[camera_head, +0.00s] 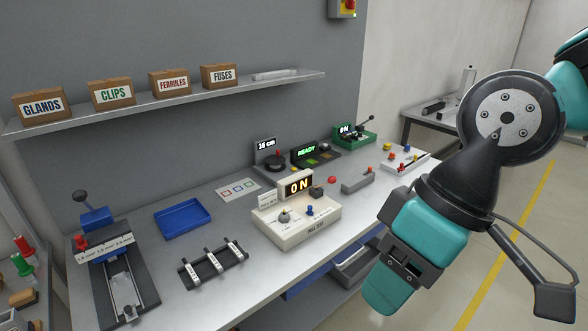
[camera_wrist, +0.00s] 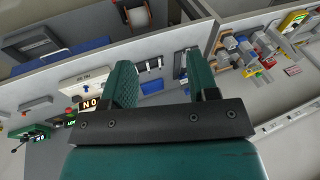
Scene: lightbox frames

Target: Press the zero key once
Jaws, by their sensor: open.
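In the wrist view my gripper (camera_wrist: 160,75) is open, its two teal fingers apart with nothing between them. It is in the air, away from the bench. I cannot pick out a key marked zero. A dark unit with an "18 cm" display (camera_head: 265,144) stands at the back of the bench. Beside it is a dark unit with a "READY" display (camera_head: 305,151).
The grey bench (camera_head: 200,290) also holds a blue tray (camera_head: 183,218), a black rack (camera_head: 214,266), a lever press (camera_head: 115,265) and a green box (camera_head: 355,137). A shelf (camera_head: 180,92) with several labelled boxes runs above. Floor at right is clear.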

